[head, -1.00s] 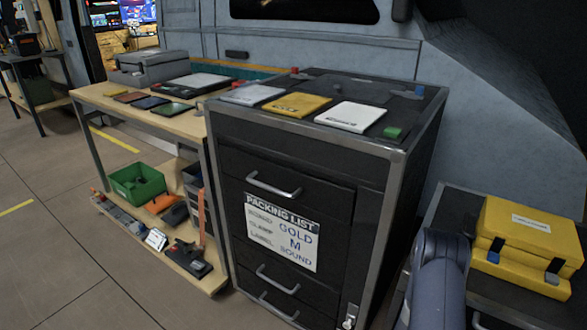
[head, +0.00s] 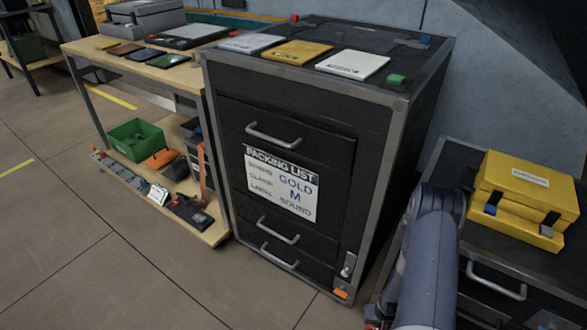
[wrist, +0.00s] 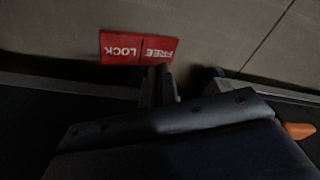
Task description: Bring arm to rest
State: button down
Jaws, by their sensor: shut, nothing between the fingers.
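My arm (head: 428,265) reaches down at the lower right of the head view, between the black drawer cabinet (head: 381,180) and the low dark unit on the right. Its end is cut off by the bottom edge there. In the wrist view my gripper (wrist: 160,86) is dark, shut and empty. A red label reading FREE LOCK (wrist: 138,47) shows upside down just beyond the fingers. I cannot tell whether they touch anything.
The packing list (head: 281,184) on the cabinet reads GOLD, M, SOUND. Several flat cases lie on its top. A yellow case (head: 524,185) sits on the low unit (head: 479,250). A wooden bench (head: 80,52) stands left. Open floor (head: 60,230) lies at front left.

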notch_tip(320, 180, up, 8)
jog(key=p, duration=0.4)
jog(key=shift+s+p, duration=0.15)
jog(key=shift+p, duration=0.25)
jog(key=shift+d+r, duration=0.1)
